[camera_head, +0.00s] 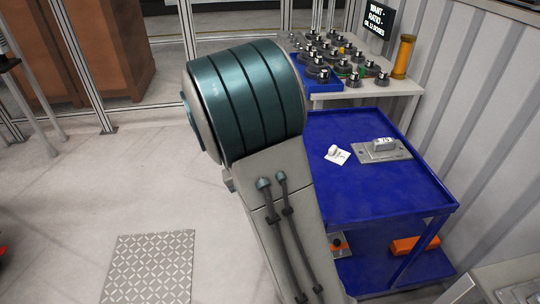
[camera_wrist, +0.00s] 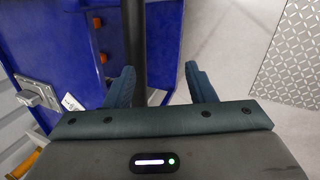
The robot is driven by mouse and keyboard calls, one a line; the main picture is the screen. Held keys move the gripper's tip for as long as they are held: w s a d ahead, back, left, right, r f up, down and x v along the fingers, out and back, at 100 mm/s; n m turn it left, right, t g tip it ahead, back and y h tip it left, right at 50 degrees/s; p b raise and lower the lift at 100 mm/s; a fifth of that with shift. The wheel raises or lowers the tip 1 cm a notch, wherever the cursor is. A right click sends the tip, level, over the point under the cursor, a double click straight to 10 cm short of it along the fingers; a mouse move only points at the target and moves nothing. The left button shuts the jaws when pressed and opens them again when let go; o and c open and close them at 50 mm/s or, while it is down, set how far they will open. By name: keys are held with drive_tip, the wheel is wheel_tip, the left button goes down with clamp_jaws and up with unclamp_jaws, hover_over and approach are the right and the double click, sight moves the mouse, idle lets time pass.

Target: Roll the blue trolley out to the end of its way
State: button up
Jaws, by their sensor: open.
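The blue trolley (camera_head: 375,190) stands at the right in the head view, with a flat top and a lower shelf. It also fills the upper left of the wrist view (camera_wrist: 45,35). A dark round bar (camera_wrist: 136,40) runs along the trolley's side in the wrist view; it looks like the trolley's handle. My gripper (camera_wrist: 160,75) is open, with the bar showing between its fingers, closer to the left one. I cannot tell how deep the bar lies between them. My arm hides the trolley's left side and my gripper in the head view.
A grey metal fixture (camera_head: 382,151) and a small white tag (camera_head: 337,155) lie on the trolley. Behind it stands a table (camera_head: 390,88) with several gears. A corrugated wall (camera_head: 485,110) borders the right. A patterned floor plate (camera_head: 150,268) lies left on open floor.

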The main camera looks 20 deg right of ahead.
drive_tip(key=w+f+n+t+h+p, duration=0.2)
drive_tip(key=w+f+t+h, duration=0.15)
drive_tip(key=w+h, duration=1)
drive_tip(key=w+d+f+p, duration=0.1)
drive_tip(key=d, duration=0.3)
drive_tip(key=w+d+f+y+p, duration=0.1)
drive_tip(key=w+d, duration=0.1)
drive_tip(key=d, duration=0.2)
drive_tip(key=w+d+f+y+p, duration=0.1)
drive_tip(key=d+f, duration=0.1)
drive_tip(key=d, duration=0.2)
drive_tip(key=shift+w+d+y, duration=0.15)
drive_tip(key=shift+d+y, duration=0.1)
clamp_jaws()
idle(0.6)
